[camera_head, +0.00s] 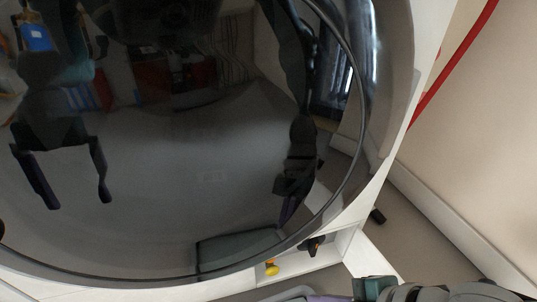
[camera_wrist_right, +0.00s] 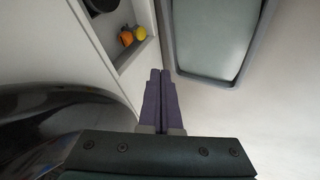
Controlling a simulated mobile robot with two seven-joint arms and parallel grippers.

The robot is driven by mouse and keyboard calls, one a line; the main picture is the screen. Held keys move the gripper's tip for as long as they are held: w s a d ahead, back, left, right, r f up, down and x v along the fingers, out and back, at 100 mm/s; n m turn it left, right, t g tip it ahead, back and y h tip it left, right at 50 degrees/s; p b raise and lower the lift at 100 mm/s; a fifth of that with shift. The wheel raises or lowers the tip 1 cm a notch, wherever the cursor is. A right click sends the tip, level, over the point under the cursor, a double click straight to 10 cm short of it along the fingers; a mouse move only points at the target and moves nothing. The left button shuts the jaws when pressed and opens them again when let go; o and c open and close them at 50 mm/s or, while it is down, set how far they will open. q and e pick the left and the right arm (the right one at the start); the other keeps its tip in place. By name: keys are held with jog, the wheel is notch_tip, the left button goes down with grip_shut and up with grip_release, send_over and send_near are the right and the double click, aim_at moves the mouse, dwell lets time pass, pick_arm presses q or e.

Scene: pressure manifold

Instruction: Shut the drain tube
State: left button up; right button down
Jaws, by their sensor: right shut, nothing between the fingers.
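A small recessed bay in a white cabinet holds a yellow knob-like part (camera_head: 271,268) and a black part with some orange on it (camera_head: 312,245). In the right wrist view an orange part (camera_wrist_right: 126,39) and the yellow part (camera_wrist_right: 140,33) sit close together, with a black round part (camera_wrist_right: 102,4) at the frame's top edge. I cannot tell which is the drain tube or its cap. My right gripper (camera_wrist_right: 160,72) is shut and empty, just outside the bay. My left gripper is not seen directly; an open gripper shows only as a dark reflection in the round door.
A big glossy black round door (camera_head: 190,170) fills the head view and mirrors my arms. A grey framed flap (camera_wrist_right: 215,40) stands beside the bay. A red hose (camera_head: 455,65) runs along the wall at the right. Bare floor shows at the lower right of the wrist view.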

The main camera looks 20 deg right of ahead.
jog(key=w, duration=0.2)
jog(key=b, duration=1)
send_near(267, 271)
jog(key=x, duration=0.4)
jog(key=shift+w+f, duration=0.2)
jog(key=shift+f, duration=0.15)
jog(key=shift+w+r+b, duration=0.15)
jog(key=shift+w+b, duration=0.25)
jog(key=shift+w, duration=0.2)
jog(key=shift+s, duration=0.1)
